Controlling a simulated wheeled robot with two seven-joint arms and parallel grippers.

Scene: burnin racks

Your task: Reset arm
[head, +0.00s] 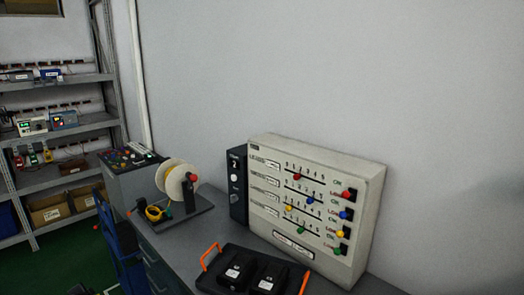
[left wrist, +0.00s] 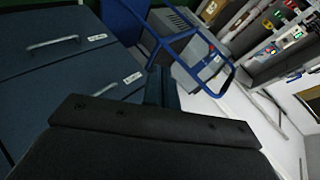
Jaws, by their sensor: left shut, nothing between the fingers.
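My left gripper (left wrist: 161,86) shows in the left wrist view as a wide dark body with its fingers together and empty. It points past dark blue drawer fronts (left wrist: 52,62) with silver handles, and no object touches its fingers. In the head view I cannot make out either gripper. My right gripper is in neither view.
A grey workbench (head: 165,240) holds a beige panel (head: 262,150) with coloured knobs, a black box (head: 237,185), a wire spool (head: 173,181) and a black tray (head: 236,252) with orange handles. Shelving (head: 60,133) stands left. A blue-framed cart (left wrist: 228,70) is near the left gripper.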

